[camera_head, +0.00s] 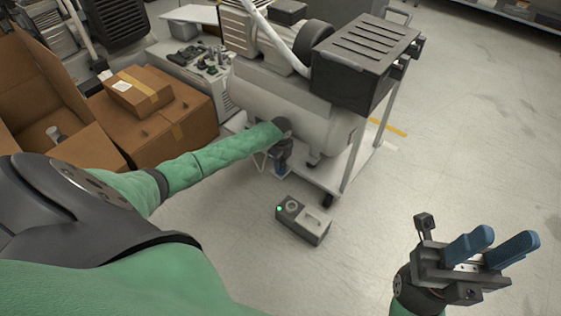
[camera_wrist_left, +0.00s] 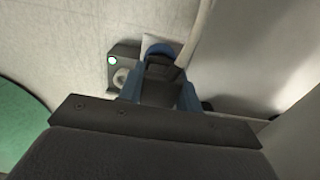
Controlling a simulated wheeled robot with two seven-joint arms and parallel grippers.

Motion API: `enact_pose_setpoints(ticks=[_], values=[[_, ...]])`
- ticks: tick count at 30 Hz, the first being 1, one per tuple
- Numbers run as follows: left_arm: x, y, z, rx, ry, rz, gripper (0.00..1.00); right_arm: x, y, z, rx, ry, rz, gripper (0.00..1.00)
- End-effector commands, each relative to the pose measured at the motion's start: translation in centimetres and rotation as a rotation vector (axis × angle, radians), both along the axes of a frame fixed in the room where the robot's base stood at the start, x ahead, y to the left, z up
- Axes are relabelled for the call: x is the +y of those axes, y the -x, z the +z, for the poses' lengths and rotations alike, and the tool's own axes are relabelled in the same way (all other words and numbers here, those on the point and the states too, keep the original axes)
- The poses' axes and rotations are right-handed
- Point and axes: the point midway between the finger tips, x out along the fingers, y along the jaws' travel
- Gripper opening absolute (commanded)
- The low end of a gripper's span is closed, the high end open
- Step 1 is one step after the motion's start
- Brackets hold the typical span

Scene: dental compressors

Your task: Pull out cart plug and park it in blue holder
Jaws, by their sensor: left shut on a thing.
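My left gripper (camera_head: 281,170) points down beside the lower frame of the compressor cart (camera_head: 327,175). In the left wrist view its blue fingers (camera_wrist_left: 162,92) are shut on a dark block, which appears to be the cart plug (camera_wrist_left: 160,75). A blue curved piece (camera_wrist_left: 160,49) shows just beyond it; I cannot tell whether it is the blue holder. A grey box (camera_head: 303,220) with a green light and a round socket stands on the floor in front of the gripper. It also shows in the left wrist view (camera_wrist_left: 123,58). My right gripper (camera_head: 490,246) is open and empty at the lower right.
The cart carries a white tank and a black louvred box (camera_head: 366,55). A pale cable or tube (camera_wrist_left: 200,40) runs past the fingers in the left wrist view. Cardboard boxes (camera_head: 165,125) stand at the left. The floor on the right is clear.

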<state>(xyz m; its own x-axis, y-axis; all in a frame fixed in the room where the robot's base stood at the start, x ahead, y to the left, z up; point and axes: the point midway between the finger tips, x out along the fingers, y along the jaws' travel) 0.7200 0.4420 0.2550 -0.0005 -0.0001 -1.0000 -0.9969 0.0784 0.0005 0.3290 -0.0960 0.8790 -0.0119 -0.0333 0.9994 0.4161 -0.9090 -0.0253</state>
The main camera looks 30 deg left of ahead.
Motion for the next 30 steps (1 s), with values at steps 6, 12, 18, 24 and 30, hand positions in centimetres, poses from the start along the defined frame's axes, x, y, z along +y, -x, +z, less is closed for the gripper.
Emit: enact_pose_setpoints(ticks=[6, 12, 18, 24, 30], values=[[0.0, 0.0, -0.4, 0.0, 0.0, 0.0, 0.1, 0.0, 0.0, -0.1, 0.0, -0.001, 0.0, 0.36], [0.0, 0.0, -0.7, 0.0, 0.0, 0.0, 0.1, 0.0, 0.0, -0.1, 0.0, -0.003, -0.001, 0.36], [0.0, 0.0, -0.6, 0.0, 0.0, 0.0, 0.43, 0.0, 0.0, -0.1, 0.001, -0.004, -0.001, 0.36], [0.0, 0.0, -0.7, 0.0, 0.0, 0.0, 0.43, -0.1, -0.1, -0.3, 0.003, 0.001, -0.009, 0.36], [0.0, 0.0, -0.5, 0.0, 0.0, 0.0, 0.43, -0.6, 0.1, -1.2, 0.014, 0.027, -0.055, 0.36]])
